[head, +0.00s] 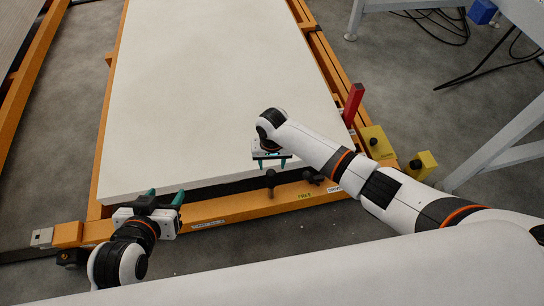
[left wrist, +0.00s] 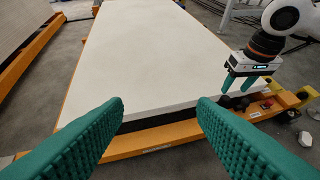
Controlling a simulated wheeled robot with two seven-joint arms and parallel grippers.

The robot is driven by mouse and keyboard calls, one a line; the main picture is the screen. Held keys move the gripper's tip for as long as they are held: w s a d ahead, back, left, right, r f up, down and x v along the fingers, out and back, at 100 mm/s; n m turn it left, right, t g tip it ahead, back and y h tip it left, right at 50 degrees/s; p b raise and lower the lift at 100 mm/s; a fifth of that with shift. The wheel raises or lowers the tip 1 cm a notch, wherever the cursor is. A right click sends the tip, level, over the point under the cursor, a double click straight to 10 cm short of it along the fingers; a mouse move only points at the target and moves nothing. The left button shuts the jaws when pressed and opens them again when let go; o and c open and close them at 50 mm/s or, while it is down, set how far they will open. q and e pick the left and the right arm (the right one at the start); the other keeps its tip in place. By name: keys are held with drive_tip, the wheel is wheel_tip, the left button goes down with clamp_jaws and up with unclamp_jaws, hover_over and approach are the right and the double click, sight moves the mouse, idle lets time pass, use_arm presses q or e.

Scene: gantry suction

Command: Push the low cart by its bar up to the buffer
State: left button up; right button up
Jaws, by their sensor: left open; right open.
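The low cart is an orange frame (head: 205,219) carrying a thick white slab (head: 215,90). Its orange end bar (left wrist: 150,141) runs across the near side, below the slab's edge. My left gripper (head: 165,196) is open at the near left end of the bar, fingers pointing at the slab's edge; in the left wrist view nothing is between its fingers (left wrist: 160,104). My right gripper (head: 271,161) is open and points down by the slab's near right corner, above black knobs (head: 270,179). I cannot tell whether it touches anything. No buffer can be clearly identified.
A red upright lever (head: 352,104) and yellow blocks (head: 376,142) (head: 422,165) stand right of the cart. Another orange frame (head: 28,90) lies left. Grey table legs (head: 500,145) and black cables (head: 440,25) are on the right.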

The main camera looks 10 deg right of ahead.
use_arm(q)
drive_tip(key=shift+s+a+f+g, duration=0.2)
drive_tip(key=shift+s+f+g, duration=0.2)
drive_tip(key=shift+s, duration=0.15)
drive_tip(key=shift+s+a+f+g, duration=0.2)
drive_tip(key=shift+s+f+g, duration=0.2)
drive_tip(key=shift+s, duration=0.1)
use_arm(e)
drive_tip(key=shift+r, duration=0.7)
